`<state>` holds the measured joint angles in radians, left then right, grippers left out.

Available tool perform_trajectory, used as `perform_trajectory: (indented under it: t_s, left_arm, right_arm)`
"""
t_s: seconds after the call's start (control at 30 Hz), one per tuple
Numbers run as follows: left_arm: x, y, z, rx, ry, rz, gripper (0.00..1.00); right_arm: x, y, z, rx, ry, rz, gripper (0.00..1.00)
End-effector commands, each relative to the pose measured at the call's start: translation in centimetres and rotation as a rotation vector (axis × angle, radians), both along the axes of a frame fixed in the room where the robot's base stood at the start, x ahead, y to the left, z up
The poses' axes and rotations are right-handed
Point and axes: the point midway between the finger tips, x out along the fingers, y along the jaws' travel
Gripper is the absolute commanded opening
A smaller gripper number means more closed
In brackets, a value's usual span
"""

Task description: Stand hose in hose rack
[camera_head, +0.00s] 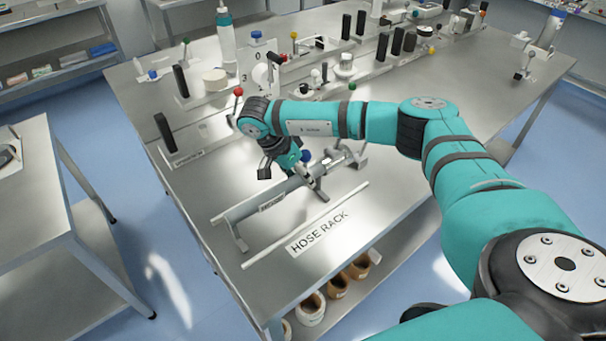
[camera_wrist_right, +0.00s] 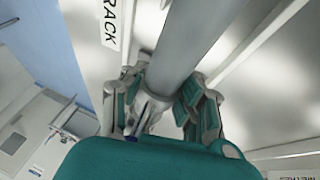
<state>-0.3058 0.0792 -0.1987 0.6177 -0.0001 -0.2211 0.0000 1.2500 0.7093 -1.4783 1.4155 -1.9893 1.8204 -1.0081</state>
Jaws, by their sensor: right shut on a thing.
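A long grey tube, which looks like the hose (camera_head: 247,207), lies roughly level along the metal stand behind the HOSE RACK label (camera_head: 318,231). A rack leg (camera_head: 238,237) shows at its left end. My right gripper (camera_head: 309,182) is at the tube's middle and shut on it. In the right wrist view the grey hose (camera_wrist_right: 187,45) runs between the fingers of my right gripper (camera_wrist_right: 178,105). The gripper and arm hide part of the tube. I cannot tell whether the tube rests in the rack or is held just above it. My left gripper is not in view.
A pale strip (camera_head: 280,244) lies in front of the rack on the steel table (camera_head: 225,270). Black uprights (camera_head: 165,132), a white bottle (camera_head: 226,42) and small knobbed parts crowd the back. Brown rolls (camera_head: 337,285) sit on the lower shelf. A side table (camera_head: 40,210) stands left.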

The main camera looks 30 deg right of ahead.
Motion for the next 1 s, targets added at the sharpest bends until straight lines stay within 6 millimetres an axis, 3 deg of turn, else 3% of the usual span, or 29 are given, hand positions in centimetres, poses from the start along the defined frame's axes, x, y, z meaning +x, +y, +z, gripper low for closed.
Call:
perform_trajectory:
  t_s: [0.1,0.13,0.3,0.67,1.0]
  left_arm:
    - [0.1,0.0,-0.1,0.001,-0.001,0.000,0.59]
    - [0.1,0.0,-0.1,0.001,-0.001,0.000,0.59]
    - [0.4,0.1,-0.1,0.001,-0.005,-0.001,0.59]
    - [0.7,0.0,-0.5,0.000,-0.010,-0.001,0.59]
    - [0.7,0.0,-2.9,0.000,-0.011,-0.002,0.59]
  right_arm:
    - [0.1,0.0,0.1,-0.001,-0.002,0.000,0.00]
    - [0.0,0.0,0.0,0.000,0.000,0.000,0.32]
    - [0.0,0.0,0.0,0.000,0.000,0.000,0.52]
    - [0.2,0.3,0.7,-0.001,-0.003,0.000,0.52]
    - [1.4,3.0,6.5,0.000,-0.005,0.003,0.52]
